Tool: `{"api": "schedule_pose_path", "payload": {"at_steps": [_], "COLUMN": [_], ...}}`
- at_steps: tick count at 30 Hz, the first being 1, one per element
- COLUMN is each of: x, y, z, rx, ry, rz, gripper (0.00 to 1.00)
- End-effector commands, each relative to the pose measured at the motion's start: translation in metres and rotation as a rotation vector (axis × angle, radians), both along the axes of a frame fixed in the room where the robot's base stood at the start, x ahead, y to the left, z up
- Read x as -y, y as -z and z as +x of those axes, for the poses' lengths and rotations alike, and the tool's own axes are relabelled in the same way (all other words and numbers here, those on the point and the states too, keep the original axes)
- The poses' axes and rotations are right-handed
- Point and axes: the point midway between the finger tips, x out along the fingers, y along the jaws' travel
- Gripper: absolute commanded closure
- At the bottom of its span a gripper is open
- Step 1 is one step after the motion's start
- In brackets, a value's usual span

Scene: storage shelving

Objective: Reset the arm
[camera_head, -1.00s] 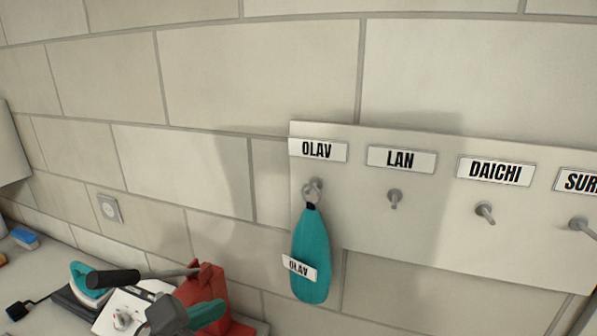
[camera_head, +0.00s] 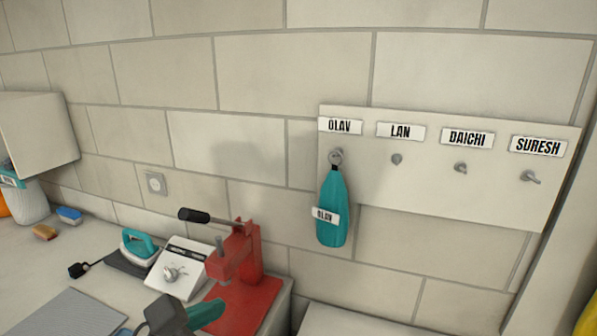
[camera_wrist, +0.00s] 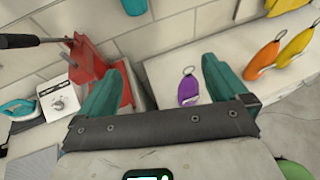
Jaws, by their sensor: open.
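My gripper (camera_wrist: 160,70) is open, with its two teal fingers spread apart and nothing between them. In the head view, part of my gripper (camera_head: 203,314) shows at the bottom edge, in front of the red press. A teal tag (camera_head: 333,210) labelled OLAV hangs by its ring from the hook under the OLAV name on the white board (camera_head: 440,195). The LAN, DAICHI and SURESH hooks are bare. In the wrist view, a purple tag (camera_wrist: 188,92) lies on a white surface beyond the fingers, with an orange tag (camera_wrist: 262,60) and a yellow tag (camera_wrist: 302,44) to its right.
A red press (camera_head: 240,265) with a black-handled lever stands on the counter close to my gripper. A white control box (camera_head: 176,268) and a small teal iron (camera_head: 139,243) are left of it. A wall cabinet (camera_head: 30,135) is at the far left. Space before the board is clear.

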Motion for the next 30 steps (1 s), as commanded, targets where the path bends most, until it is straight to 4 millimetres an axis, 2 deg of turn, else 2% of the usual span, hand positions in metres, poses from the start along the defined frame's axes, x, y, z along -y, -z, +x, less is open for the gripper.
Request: {"api": "schedule_pose_path", "payload": {"at_steps": [8, 13, 17, 20, 23, 24, 26, 27, 30], "x": [0.035, 0.070, 0.106, 0.144, 0.194, 0.215, 0.245, 0.263, 0.303], "y": [0.032, 0.063, 0.094, 0.125, 0.165, 0.183, 0.207, 0.222, 0.257], "z": [0.015, 0.024, 0.029, 0.029, 0.020, 0.013, -0.001, -0.013, -0.047], "rx": [0.013, 0.027, 0.043, 0.061, 0.093, 0.109, 0.139, 0.160, 0.221], "ry": [0.074, 0.154, 0.244, 0.349, 0.509, 0.586, 0.711, 0.799, 1.031], "rz": [0.116, 0.231, 0.349, 0.472, 0.635, 0.710, 0.821, 0.891, 1.060], "gripper": [0.00, 0.00, 0.00, 0.00, 0.00, 0.00, 0.00, 0.00, 0.00]}}
